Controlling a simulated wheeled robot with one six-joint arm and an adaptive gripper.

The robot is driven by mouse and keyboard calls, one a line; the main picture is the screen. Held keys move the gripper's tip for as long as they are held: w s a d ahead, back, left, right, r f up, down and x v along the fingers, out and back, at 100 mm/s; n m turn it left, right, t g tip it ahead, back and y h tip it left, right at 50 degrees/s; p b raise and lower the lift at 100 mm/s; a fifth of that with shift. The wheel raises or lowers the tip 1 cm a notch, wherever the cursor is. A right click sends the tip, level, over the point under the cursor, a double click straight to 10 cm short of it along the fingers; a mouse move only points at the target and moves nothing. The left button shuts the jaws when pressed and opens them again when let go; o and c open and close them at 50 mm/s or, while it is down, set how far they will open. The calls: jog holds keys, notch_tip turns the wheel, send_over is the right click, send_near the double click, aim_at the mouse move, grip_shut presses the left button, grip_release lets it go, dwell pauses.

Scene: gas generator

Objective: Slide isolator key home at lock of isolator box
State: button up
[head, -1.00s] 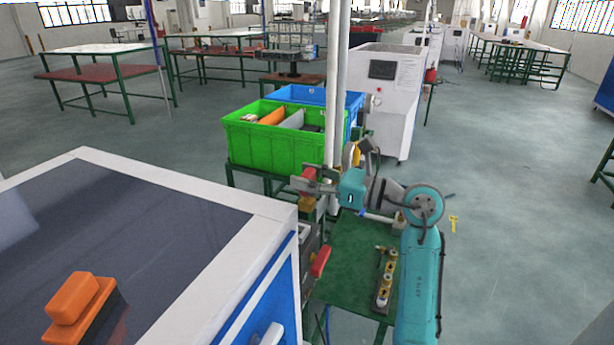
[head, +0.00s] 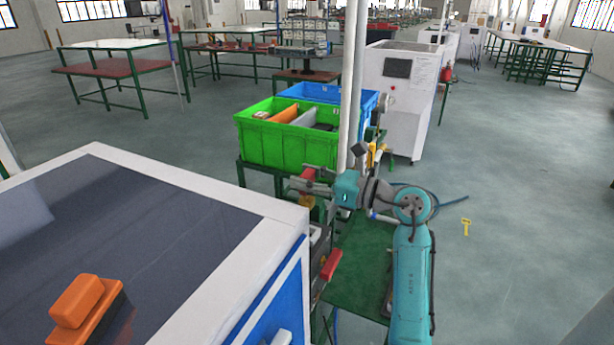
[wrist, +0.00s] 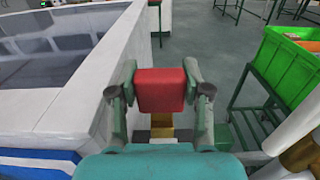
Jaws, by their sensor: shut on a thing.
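My gripper (head: 308,182) is shut on a red block-shaped handle (wrist: 160,90), which I take to be the isolator key. The handle also shows between the fingers in the head view (head: 308,174). The gripper is beside the right end of the blue and white cabinet (head: 265,222). A grey box with a red lever (head: 330,264), perhaps the isolator box, is on that end, below the gripper. I cannot make out the lock or whether the key touches it.
A green bin (head: 270,150) and a blue bin (head: 300,92) stand behind the gripper, near a white pole (head: 352,90). A green table (head: 360,265) is under my arm. An orange object (head: 82,305) is on the cabinet top. Open floor lies to the right.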

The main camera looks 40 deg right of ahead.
aim_at(308, 198)
jog(key=shift+f, duration=2.75)
jog(key=shift+f, duration=2)
jog(key=o, duration=1.3)
jog(key=shift+c, duration=0.2)
jog(key=shift+f, duration=0.1)
jog(key=v, duration=1.2)
